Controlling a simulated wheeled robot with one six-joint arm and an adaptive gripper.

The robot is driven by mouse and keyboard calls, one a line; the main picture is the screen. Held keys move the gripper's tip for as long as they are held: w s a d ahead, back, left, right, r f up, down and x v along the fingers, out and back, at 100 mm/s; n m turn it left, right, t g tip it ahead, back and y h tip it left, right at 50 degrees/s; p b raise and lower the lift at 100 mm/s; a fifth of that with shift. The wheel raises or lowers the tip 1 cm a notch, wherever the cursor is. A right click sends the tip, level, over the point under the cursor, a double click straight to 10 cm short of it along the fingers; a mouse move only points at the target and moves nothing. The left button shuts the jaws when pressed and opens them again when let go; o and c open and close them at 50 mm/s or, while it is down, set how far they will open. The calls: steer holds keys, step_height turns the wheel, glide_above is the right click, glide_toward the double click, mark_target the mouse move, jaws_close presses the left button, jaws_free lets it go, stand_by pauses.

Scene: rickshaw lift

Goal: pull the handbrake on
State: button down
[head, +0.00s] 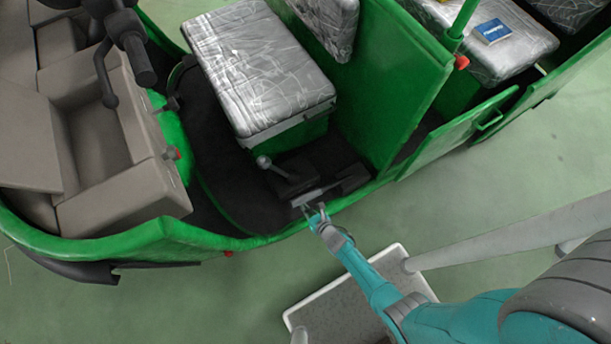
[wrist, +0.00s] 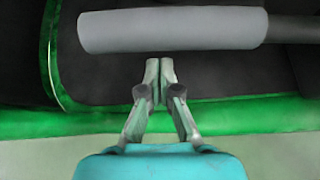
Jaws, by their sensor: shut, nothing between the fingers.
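The handbrake lever has a light grey cylindrical grip (head: 312,196) and a dark shaft. It lies low beside the seat base, near the green sill of the vehicle. In the wrist view the grip (wrist: 165,30) runs across the top, with the dark shaft leaving to the right. My gripper (head: 309,211) reaches over the sill from outside, close to the grip. In the wrist view my gripper (wrist: 160,66) has its fingertips together and empty, just below the grip. Whether they touch it I cannot tell.
A gear lever with a round knob (head: 263,162) stands just beyond the handbrake. The silver-covered driver seat (head: 255,65) is behind it. The green side sill (head: 262,240) and green partition (head: 395,70) border the space. The dark floor (head: 225,165) left of the lever is clear.

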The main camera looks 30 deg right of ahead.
steer(key=shift+w+d+r, duration=0.15)
steer(key=shift+r, duration=0.6)
steer(key=shift+r, duration=0.15)
